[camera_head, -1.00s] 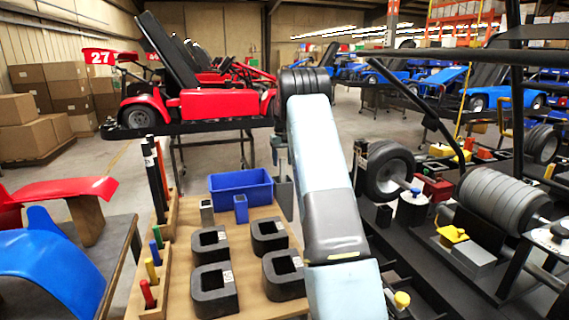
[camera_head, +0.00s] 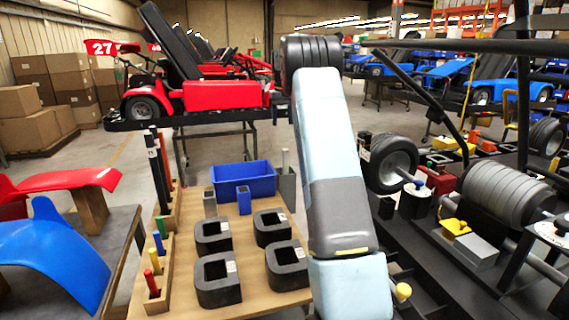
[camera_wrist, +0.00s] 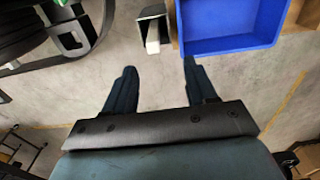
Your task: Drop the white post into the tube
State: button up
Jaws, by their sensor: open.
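The white post (camera_head: 286,160) stands upright out of a grey square holder (camera_head: 286,187), right of the blue bin. In the wrist view the white post (camera_wrist: 152,38) shows end-on and foreshortened at the top, left of the bin. A grey square open-topped tube (camera_head: 210,204) and a blue square tube (camera_head: 244,200) stand in front of the bin; I cannot tell which is the task's tube. My gripper (camera_wrist: 160,66) is open and empty, its fingers pointing toward the post, which appears beyond the gap between the tips. In the head view my arm hides the gripper.
The blue bin (camera_head: 243,177) stands at the back of the wooden board (camera_head: 190,285). Several black square blocks (camera_head: 212,237) stand on it. Coloured pegs (camera_head: 157,242) line its left edge. A red kart (camera_head: 225,95) is behind; tyres (camera_head: 390,160) are at right.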

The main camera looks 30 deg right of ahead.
jog(key=s+a+r+t, duration=0.1)
jog(key=s+a+r, duration=0.3)
jog(key=s+a, duration=0.3)
jog(key=s+a+r+n+t, duration=0.1)
jog(key=s+a+r, duration=0.35)
jog(key=s, duration=0.45)
jog(key=s+a+r+t, duration=0.1)
jog(key=s+a+r, duration=0.3)
jog(key=s+a, duration=0.4)
jog(key=s+a+f, duration=0.2)
jog(key=s+f, duration=0.1)
jog(key=s, duration=0.6)
jog(key=s+a+f+t, duration=0.1)
jog(key=s+a+f, duration=0.1)
jog(key=s, duration=0.6)
jog(key=s+a+f+n+t, duration=0.1)
jog(key=s+a+f, duration=0.1)
jog(key=s+f, duration=0.3)
jog(key=s, duration=0.4)
jog(key=shift+s+a, duration=0.35)
jog(key=shift+a, duration=0.05)
jog(key=shift+w, duration=0.1)
